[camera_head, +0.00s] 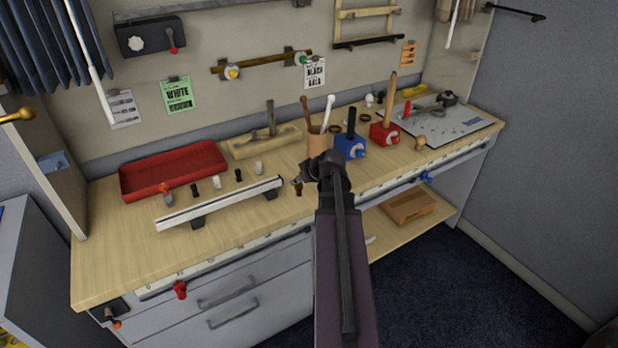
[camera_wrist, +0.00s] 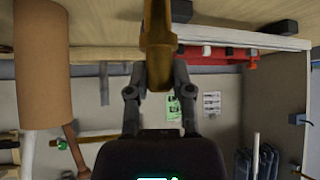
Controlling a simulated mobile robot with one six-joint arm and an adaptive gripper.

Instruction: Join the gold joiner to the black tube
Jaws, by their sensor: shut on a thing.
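My gripper (camera_head: 297,182) is shut on the gold joiner (camera_wrist: 157,45), which sticks out beyond the fingertips in the wrist view. In the head view my gripper is at the front of the bench, just right of the white rail's end, and the joiner (camera_head: 299,190) shows only as a small dark gold bit. The black tube (camera_head: 352,118) stands upright in a blue holder (camera_head: 350,147), right of and behind my gripper, apart from the joiner. I cannot make out the black tube in the wrist view.
A brown cup (camera_head: 317,146) with sticks stands close behind my gripper; it is large in the wrist view (camera_wrist: 42,70). A red holder (camera_head: 384,134) with a wooden tube stands right of the blue one. A white rail (camera_head: 220,203), small fittings and a red tray (camera_head: 172,168) lie left.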

